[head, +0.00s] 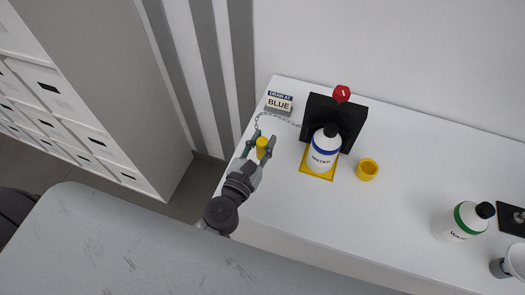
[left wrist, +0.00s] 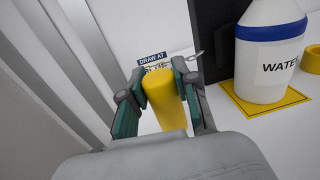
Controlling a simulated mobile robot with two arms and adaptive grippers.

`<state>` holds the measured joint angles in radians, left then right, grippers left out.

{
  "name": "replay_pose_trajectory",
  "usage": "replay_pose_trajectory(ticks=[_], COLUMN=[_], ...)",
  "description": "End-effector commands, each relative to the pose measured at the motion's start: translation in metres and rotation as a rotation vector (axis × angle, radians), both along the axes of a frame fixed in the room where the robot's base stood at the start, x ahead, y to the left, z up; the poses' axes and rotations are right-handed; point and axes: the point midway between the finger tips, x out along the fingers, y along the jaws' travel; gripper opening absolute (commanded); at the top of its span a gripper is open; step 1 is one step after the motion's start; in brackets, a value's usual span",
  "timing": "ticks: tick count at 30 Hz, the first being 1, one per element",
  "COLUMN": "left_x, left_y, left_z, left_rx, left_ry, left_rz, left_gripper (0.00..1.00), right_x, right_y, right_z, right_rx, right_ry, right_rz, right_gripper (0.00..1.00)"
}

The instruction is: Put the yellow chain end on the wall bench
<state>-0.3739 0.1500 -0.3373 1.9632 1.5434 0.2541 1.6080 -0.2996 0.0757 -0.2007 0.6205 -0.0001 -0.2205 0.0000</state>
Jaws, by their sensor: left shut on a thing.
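The yellow chain end (head: 262,148) is a short yellow cylinder. My left gripper (head: 262,146) is shut on it, near the left end of the white wall bench (head: 300,215). In the left wrist view the yellow chain end (left wrist: 162,95) stands roughly upright between the two fingers (left wrist: 160,92). A thin chain (head: 275,116) runs from near the black stand toward the gripper. I cannot tell whether the cylinder's bottom touches the bench. My right gripper is not in view.
A white bottle with a blue band (head: 322,155) stands on a yellow-edged mat (head: 316,177) before a black stand (head: 350,118) with a red knob (head: 342,93). A yellow ring-shaped cup (head: 367,169) and green-banded bottle (head: 462,222) stand right. Bench between is clear.

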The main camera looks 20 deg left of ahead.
Motion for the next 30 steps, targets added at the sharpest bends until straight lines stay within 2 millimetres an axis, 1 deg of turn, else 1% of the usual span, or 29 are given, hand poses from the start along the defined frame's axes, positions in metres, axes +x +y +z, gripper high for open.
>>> replay_pose_trajectory(ticks=[1, 3, 6, 9, 15, 19, 20, 24, 30], left_x=[0.0, 0.0, 0.0, 0.0, 0.0, 0.0, 0.0, 0.0, 0.0], left_y=[0.001, 0.0, 0.0, 0.0, 0.0, 0.0, 0.0, 0.0, 0.0], left_z=[-0.012, -0.025, -0.035, -0.038, -0.037, -0.041, -0.041, -0.04, -0.04], left_rx=[0.004, 0.004, 0.004, 0.001, -0.001, 0.0, 0.0, 0.0, 0.0], left_ry=[0.002, 0.001, 0.002, 0.0, 0.0, 0.001, 0.001, 0.001, 0.001], left_rz=[-0.001, -0.002, -0.001, 0.0, 0.0, 0.001, 0.0, 0.0, 0.0], left_gripper=[0.0, 0.0, 0.0, 0.0, 0.0, 0.0, 0.32, 0.55, 0.55], right_x=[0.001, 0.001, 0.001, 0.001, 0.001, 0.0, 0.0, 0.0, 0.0], right_y=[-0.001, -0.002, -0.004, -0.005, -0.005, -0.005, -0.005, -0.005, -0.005], right_z=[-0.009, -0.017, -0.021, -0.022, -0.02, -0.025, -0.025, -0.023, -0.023], right_rx=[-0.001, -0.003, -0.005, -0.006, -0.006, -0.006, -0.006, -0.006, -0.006], right_ry=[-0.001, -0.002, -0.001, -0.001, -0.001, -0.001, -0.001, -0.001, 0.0], right_rz=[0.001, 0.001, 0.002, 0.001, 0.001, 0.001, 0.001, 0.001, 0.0], right_gripper=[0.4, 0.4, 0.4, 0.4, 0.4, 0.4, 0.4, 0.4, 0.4])
